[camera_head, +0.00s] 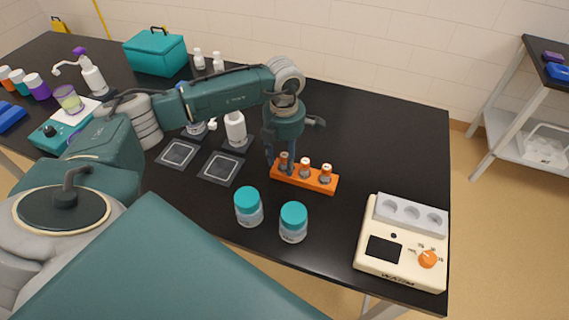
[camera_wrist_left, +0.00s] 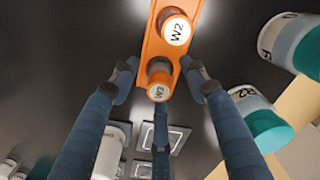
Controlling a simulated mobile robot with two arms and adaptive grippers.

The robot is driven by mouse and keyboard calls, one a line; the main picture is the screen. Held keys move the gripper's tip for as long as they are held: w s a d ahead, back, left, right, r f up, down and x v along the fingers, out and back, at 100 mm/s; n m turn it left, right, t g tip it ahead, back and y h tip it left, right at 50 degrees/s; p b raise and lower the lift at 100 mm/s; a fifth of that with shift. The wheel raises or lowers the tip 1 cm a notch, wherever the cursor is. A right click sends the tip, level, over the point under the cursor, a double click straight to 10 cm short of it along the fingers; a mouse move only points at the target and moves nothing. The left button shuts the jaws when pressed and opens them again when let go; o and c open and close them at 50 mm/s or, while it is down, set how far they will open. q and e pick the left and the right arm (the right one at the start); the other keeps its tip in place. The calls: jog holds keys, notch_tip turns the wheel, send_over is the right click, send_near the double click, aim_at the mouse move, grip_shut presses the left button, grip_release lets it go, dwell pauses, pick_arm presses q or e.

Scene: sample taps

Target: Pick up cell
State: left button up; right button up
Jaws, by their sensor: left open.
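An orange rack (camera_head: 312,183) on the black table holds a row of small amber cells with pale caps: a left cell (camera_head: 283,158), a middle cell (camera_head: 305,166) and a right cell (camera_head: 326,172). My left gripper (camera_head: 280,164) points down with its fingers around the left cell. In the left wrist view, the cell marked W3 (camera_wrist_left: 158,90) stands between the open blue fingers, with a gap on both sides. The cell marked W2 (camera_wrist_left: 176,30) is behind it in the rack (camera_wrist_left: 152,45). My right gripper is not in view.
Two teal-lidded jars (camera_head: 248,208) (camera_head: 293,222) stand in front of the rack. A cream device (camera_head: 400,250) with an orange knob is at the right. The table behind and right of the rack is clear.

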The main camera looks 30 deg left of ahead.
pick_arm(q)
jog(key=c, duration=1)
jog(key=shift+r, duration=0.1)
